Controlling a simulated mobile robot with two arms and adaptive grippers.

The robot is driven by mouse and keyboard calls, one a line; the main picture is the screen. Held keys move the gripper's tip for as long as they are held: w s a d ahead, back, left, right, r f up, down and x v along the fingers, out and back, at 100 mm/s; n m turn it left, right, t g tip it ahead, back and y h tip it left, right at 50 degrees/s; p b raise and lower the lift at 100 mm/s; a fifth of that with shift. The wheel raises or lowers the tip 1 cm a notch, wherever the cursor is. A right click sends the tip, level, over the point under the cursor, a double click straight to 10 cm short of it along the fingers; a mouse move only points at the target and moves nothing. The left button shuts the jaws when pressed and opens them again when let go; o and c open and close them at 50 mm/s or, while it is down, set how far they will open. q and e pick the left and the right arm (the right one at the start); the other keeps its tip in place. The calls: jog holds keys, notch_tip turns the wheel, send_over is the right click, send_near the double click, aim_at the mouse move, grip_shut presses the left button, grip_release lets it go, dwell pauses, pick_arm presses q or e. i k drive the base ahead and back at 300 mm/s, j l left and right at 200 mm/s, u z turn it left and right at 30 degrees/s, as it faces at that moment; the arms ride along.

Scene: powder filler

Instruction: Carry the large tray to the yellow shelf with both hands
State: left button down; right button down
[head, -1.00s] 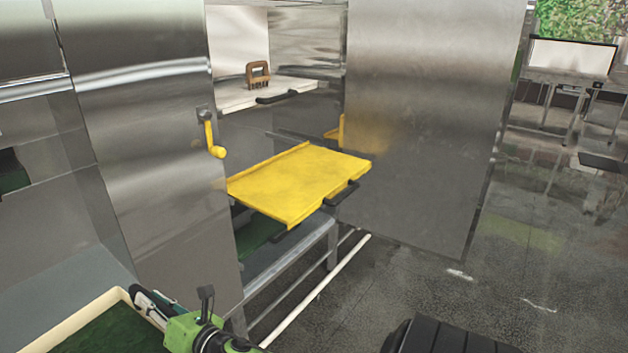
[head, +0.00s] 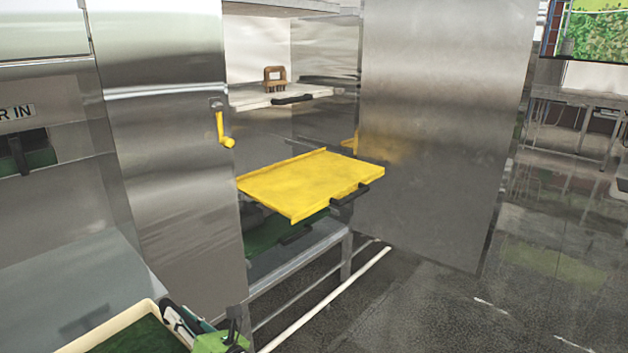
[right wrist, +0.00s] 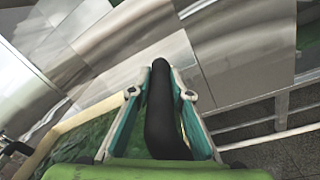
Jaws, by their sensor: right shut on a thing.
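The large tray (head: 142,314), with a cream rim and a green inside, shows only in part at the bottom left of the head view. Its rim (right wrist: 78,118) also shows in the right wrist view. My right gripper (head: 180,318) is at the tray's right side. In the right wrist view its fingers (right wrist: 162,85) are shut on the tray's black handle (right wrist: 162,125). The yellow shelf (head: 310,185) sticks out of the steel cabinet, ahead and to the right of the tray, with a black handle at its front. My left gripper is out of view.
A steel panel with a yellow crank (head: 222,130) stands left of the shelf. An open steel door (head: 435,130) stands to its right. A white shelf (head: 300,98) with a brown tool (head: 275,78) is above, and a green tray (head: 285,232) is below. Open floor lies at right.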

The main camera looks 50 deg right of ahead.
aim_at(313, 175)
jog(key=k+l, duration=0.1)
jog(key=l, duration=0.55)
jog(key=k+l, duration=0.15)
jog(key=l, duration=0.45)
jog(key=k+l, duration=0.1)
jog(key=l, duration=0.55)
jog(key=k+l+z, duration=0.1)
jog(key=l, duration=0.55)
jog(key=k+l, duration=0.15)
jog(key=l, duration=0.5)
jog(key=k+l, duration=0.1)
jog(key=l, duration=0.5)
jog(key=k+l, duration=0.1)
jog(key=l, duration=0.55)
jog(key=z, duration=0.05)
